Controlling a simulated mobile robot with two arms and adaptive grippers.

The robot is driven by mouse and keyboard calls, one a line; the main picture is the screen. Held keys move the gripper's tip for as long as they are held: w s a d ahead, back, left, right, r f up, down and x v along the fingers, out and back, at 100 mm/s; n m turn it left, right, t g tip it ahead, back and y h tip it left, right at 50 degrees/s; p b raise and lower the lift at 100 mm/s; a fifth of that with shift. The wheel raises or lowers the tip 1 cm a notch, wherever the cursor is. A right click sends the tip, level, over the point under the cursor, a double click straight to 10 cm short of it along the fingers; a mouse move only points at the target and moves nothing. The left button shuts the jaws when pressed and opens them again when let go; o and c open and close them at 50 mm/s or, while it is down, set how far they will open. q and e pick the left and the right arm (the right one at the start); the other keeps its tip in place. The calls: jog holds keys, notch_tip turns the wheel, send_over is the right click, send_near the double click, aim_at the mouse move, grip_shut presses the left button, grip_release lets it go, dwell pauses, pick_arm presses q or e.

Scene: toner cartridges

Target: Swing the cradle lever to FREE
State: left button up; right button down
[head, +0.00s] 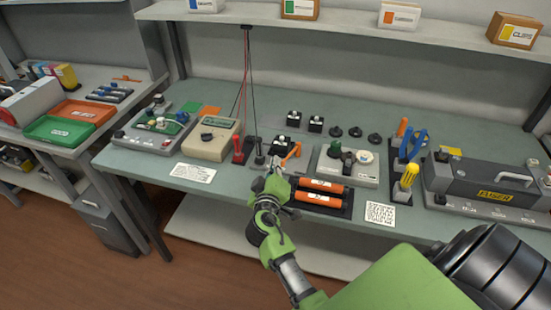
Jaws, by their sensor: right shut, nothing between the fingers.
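A small orange lever (292,153) stands tilted among the dark parts near the middle of the workbench. It looks like the cradle lever, but its FREE marking is too small to read. My right gripper (277,170) is shut and empty, just in front of and slightly left of the lever. I cannot tell whether it touches the lever. The gripper and wrist hide part of the area in front of it. Two orange toner cartridges (318,186) lie side by side in a black tray to the right of the gripper. My left gripper is not in view.
A grey device with a green knob (345,165) stands right of the lever. A beige meter (212,138) and red and black probes (238,150) stand left. Cables hang behind them. Blue-handled and yellow tools (408,170) and a large dark fuser unit (490,182) are farther right.

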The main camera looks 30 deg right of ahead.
jog(key=shift+a, duration=0.1)
jog(key=shift+w+a+f, duration=0.1)
jog(key=shift+w, duration=0.05)
jog(key=shift+w+a, duration=0.1)
jog(key=shift+s+d+n+t+y+p, duration=0.5)
jog(key=shift+s+n+p, duration=0.1)
jog(key=shift+s, duration=0.15)
jog(key=shift+s+d, duration=0.1)
jog(key=shift+s, duration=0.25)
jog(key=shift+s+d+b, duration=0.15)
jog(key=shift+s+b, duration=0.15)
jog(key=shift+s, duration=0.05)
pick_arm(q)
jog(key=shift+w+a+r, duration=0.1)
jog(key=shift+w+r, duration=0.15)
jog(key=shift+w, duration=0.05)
